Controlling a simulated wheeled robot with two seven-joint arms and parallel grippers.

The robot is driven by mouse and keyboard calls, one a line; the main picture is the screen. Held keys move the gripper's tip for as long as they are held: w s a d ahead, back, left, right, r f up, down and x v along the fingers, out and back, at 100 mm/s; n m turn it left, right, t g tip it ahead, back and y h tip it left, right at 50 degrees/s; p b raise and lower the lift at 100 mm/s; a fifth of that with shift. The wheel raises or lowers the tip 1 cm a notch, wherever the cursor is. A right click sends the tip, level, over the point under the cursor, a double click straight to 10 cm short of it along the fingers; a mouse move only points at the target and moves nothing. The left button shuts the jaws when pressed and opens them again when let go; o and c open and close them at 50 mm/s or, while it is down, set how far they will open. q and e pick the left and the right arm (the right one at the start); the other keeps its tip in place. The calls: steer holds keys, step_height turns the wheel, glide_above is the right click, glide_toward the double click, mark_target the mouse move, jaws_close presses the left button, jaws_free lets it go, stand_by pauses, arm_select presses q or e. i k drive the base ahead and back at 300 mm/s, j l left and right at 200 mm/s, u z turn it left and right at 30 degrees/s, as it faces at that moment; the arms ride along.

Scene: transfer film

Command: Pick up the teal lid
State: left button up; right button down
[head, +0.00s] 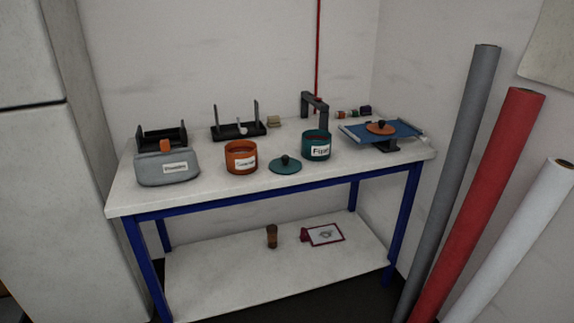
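The teal lid (285,166) is a flat disc with a dark knob. It lies on the white table top between an orange pot (240,158) and a teal pot (316,147), near the front edge. The teal pot has a white label and stands open, to the right of and slightly behind the lid. An orange lid (380,128) with a dark knob lies on a blue tray at the right. Neither of my grippers shows in the head view.
A grey labelled case (167,167) stands at the table's left. A black rack (239,130) and a grey arch-shaped stand (314,104) are at the back. The blue tray (352,134) is at the right. Tall rolls (480,205) lean right of the table (210,194).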

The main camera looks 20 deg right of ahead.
mark_target(285, 165)
steer(key=i+j+z, duration=0.35)
steer(key=i, duration=0.3)
steer(key=i+j+z, duration=0.35)
steer(key=i, duration=0.25)
steer(key=i+j, duration=0.05)
steer(key=j, duration=0.05)
